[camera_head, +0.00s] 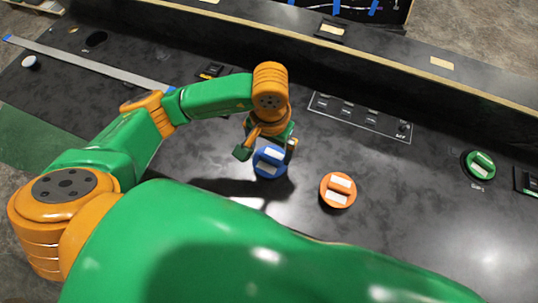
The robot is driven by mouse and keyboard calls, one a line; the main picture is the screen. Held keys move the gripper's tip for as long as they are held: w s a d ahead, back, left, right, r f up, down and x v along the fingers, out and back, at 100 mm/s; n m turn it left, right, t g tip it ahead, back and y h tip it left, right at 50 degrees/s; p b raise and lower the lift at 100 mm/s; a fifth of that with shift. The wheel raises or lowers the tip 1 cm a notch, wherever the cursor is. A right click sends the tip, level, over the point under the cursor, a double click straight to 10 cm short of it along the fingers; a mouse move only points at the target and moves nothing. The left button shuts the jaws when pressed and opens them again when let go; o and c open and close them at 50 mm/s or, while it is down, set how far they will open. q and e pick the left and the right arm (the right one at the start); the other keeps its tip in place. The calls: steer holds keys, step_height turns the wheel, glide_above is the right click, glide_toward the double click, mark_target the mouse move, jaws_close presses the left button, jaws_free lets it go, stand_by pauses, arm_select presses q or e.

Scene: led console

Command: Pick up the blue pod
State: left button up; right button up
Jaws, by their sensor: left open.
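The blue pod (268,163) is a round blue piece with a raised grip and white labels, on the dark console top near the middle of the head view. My left gripper (266,150) comes down over it from the far side, with its fingers apart at the pod's upper edge. I cannot tell whether the fingers touch the pod. The gripper hides a little of the pod's far side. My right gripper is not in view.
An orange pod (338,190) sits just right of the blue one. A green pod (480,164) is at the far right. A labelled switch panel (360,117) lies behind, before a raised ledge (440,75). The console (420,215) is clear between the orange and green pods.

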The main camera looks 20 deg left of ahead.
mark_target(270, 157)
arm_select(q)
steer(key=f, duration=0.3)
steer(key=shift+s+d, duration=0.15)
steer(key=shift+d, duration=0.1)
steer(key=shift+a+f, duration=0.25)
steer(key=shift+f, duration=0.05)
steer(key=c, duration=1.2)
